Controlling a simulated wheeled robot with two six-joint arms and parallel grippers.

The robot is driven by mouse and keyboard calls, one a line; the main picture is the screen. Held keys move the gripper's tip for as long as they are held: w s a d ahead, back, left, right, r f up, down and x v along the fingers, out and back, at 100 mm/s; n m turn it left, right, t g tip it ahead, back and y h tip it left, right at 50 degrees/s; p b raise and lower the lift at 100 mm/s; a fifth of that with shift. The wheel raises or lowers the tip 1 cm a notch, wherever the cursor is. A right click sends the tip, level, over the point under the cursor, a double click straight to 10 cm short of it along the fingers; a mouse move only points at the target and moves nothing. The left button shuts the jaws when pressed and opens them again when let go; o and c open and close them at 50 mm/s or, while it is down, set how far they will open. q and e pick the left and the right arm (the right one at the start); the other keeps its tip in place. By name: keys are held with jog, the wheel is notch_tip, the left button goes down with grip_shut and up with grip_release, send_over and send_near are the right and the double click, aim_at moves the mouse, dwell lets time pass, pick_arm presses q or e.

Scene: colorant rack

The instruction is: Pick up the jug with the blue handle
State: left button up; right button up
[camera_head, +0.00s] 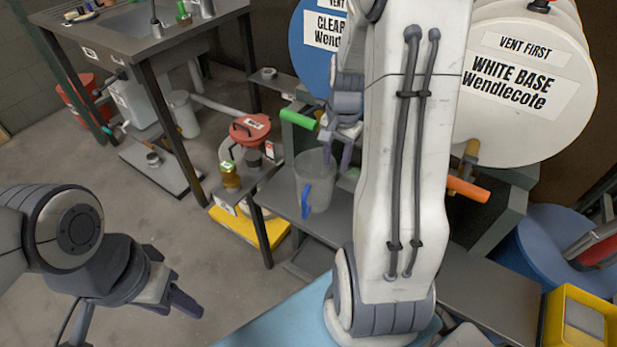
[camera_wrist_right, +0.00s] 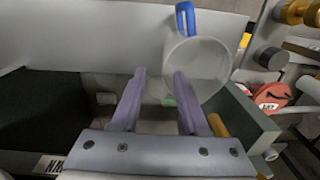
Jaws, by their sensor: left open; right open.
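The clear jug with the blue handle (camera_head: 317,178) stands on a grey shelf below the drums, its handle facing front-left in the head view. In the right wrist view the jug (camera_wrist_right: 205,68) is at upper centre-right, with its blue handle at the top. My right gripper (camera_head: 342,160) is open beside the jug's right side, partly hidden by my arm. In the wrist view its right fingertip overlaps the jug's left edge; I cannot tell whether they touch. My left gripper (camera_head: 182,302) is open and empty above the floor.
A white drum (camera_head: 530,130) with an orange-handled tap and a blue drum (camera_head: 308,62) with a green-handled tap (camera_head: 298,120) stand above the shelf. Open floor lies left.

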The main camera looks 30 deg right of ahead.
aim_at(333, 175)
jog(key=shift+w+f, duration=0.1)
jog(key=shift+w, duration=0.2)
notch_tip(333, 175, down, 5)
jog(key=shift+w+d+f+b, duration=0.1)
jog(key=shift+w+b, duration=0.05)
jog(key=shift+b, duration=0.55)
notch_tip(333, 175, down, 5)
jog(key=shift+w+f+b, duration=0.1)
jog(key=shift+w+b, duration=0.05)
jog(key=shift+b, duration=0.55)
grip_shut()
